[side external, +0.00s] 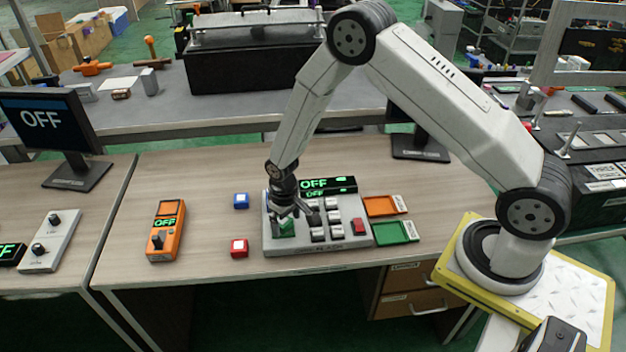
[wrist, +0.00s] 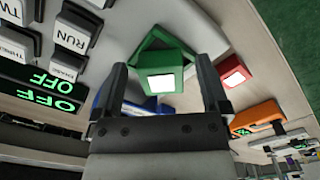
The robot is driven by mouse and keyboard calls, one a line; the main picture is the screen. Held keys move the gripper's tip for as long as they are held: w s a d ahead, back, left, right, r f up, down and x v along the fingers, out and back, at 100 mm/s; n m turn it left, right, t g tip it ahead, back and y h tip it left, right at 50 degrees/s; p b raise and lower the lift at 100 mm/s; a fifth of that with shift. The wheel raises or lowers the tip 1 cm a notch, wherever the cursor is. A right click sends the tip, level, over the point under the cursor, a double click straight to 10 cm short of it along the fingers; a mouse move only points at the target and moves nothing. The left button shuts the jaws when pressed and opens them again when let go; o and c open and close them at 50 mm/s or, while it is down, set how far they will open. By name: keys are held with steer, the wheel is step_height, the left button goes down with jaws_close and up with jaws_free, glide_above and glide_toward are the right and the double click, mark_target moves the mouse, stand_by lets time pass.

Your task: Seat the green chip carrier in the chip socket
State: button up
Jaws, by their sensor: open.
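The green chip carrier (wrist: 162,82), a green block with a pale top face, shows between my fingers in the wrist view. Green surfaces extend around and beyond it. In the side view a green patch (side external: 284,229) shows at the left end of the grey panel (side external: 320,249), under my gripper (side external: 289,212). My gripper (wrist: 161,64) is open, with one finger on each side of the carrier and gaps visible. The chip socket is not clearly distinguishable from the carrier, and I cannot tell how deep the carrier sits.
A red block (side external: 239,247) and a blue block (side external: 241,201) stand left of the panel. An orange handheld device (side external: 166,231) lies farther left. Panel keys (side external: 333,218) and an "OFF" display (side external: 328,186) are close to my gripper. Orange (side external: 385,205) and green (side external: 396,232) trays are at right.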

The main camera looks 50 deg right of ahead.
mark_target(287, 223)
steer(key=shift+r, duration=0.15)
step_height(287, 223, up, 12)
stand_by(0.7)
stand_by(0.5)
steer(key=s+d+r+t, duration=0.1)
steer(key=s+r, duration=0.3)
steer(key=s, duration=0.4)
steer(key=s+d+r+t, duration=0.1)
steer(key=s+r, duration=0.2)
steer(key=s, duration=0.4)
steer(key=shift+s+d+r+t, duration=0.25)
steer(key=shift+s+r+t, duration=0.05)
steer(key=shift+s+r, duration=0.1)
steer(key=shift+o, duration=0.3)
steer(key=shift+w, duration=0.1)
